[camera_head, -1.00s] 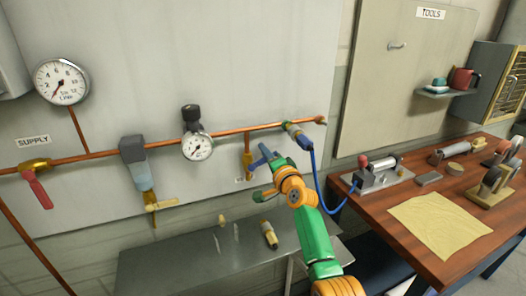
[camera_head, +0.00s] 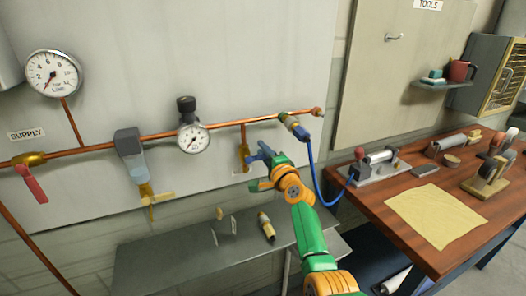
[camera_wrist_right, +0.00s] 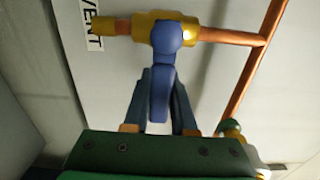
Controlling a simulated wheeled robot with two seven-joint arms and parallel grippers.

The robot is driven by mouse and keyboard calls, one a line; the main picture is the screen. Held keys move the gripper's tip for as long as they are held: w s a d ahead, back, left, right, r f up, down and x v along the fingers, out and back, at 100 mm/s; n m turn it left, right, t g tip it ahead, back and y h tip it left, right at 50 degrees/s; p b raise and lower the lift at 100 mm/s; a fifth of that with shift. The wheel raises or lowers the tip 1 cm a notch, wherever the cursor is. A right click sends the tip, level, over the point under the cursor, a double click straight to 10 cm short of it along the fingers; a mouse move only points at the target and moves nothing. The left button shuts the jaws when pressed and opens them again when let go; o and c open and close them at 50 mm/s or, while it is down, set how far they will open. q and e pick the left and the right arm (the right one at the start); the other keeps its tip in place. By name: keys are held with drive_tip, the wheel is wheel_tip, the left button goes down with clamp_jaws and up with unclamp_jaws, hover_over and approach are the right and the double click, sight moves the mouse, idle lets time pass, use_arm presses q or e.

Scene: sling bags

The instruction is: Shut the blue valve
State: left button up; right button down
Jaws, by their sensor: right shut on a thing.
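The blue valve has a blue lever handle (camera_wrist_right: 162,88) on a brass body (camera_wrist_right: 190,27), beside a label reading VENT (camera_wrist_right: 93,25). In the right wrist view the lever stands across the line of the brass body. My right gripper (camera_wrist_right: 162,112) has its dark blue fingers on either side of the lever, shut on it. In the head view the lever and my right gripper (camera_head: 268,160) are at the short vent branch (camera_head: 244,152) below the copper pipe, and the gripper partly hides the valve. My left gripper is out of view.
A red-handled supply valve (camera_head: 31,182), a filter (camera_head: 131,160) and two gauges sit along the copper pipe (camera_head: 88,148). A blue hose (camera_head: 313,175) hangs right of my gripper. A grey shelf (camera_head: 180,262) is below; a wooden bench (camera_head: 400,225) is at right.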

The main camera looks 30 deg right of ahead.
drive_tip(key=shift+f, duration=0.15)
drive_tip(key=c, duration=0.7)
unclamp_jaws()
drive_tip(key=shift+s, duration=0.15)
drive_tip(key=s+p, duration=0.1)
drive_tip(key=s, duration=0.6)
drive_tip(key=shift+a+p, duration=0.2)
drive_tip(key=shift+p, duration=0.15)
